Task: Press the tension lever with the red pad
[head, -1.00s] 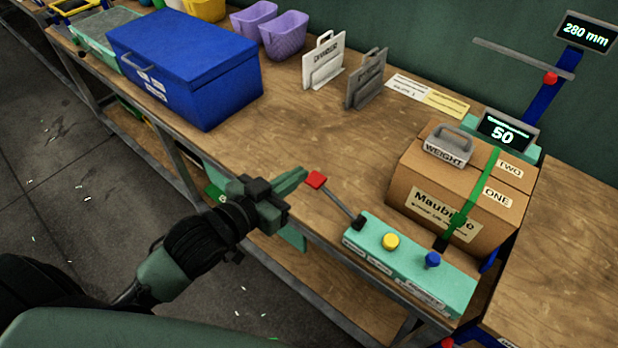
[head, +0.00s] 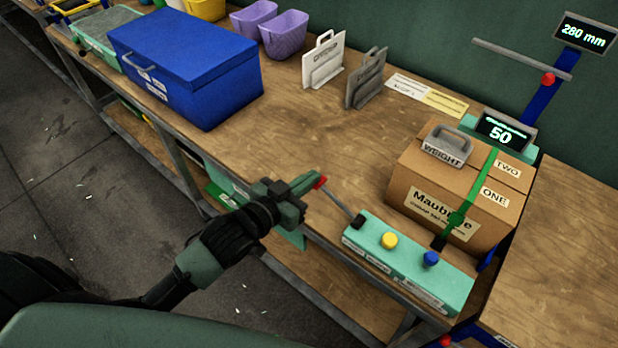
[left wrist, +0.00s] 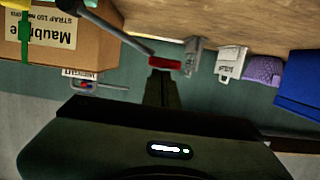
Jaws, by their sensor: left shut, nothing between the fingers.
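The tension lever (head: 338,204) is a thin dark rod rising from the left end of the teal press unit (head: 375,262), tilted up and left. Its red pad (head: 320,182) is at the rod's tip, partly hidden behind my left gripper. My left gripper (head: 316,180) is shut and empty, its fingertips at the pad; I cannot tell whether they touch it. In the left wrist view the red pad (left wrist: 164,63) lies just beyond the shut fingertips (left wrist: 162,74), and the lever rod (left wrist: 115,30) runs up to the left. My right gripper is not in view.
A strapped cardboard box (head: 410,190) with a grey weight (head: 447,148) stands behind the press unit. The unit has a yellow button (head: 389,240) and a blue one (head: 431,259). Displays read 50 (head: 500,133) and 280 mm (head: 585,35). A blue chest (head: 185,60) stands left; mid-bench is clear.

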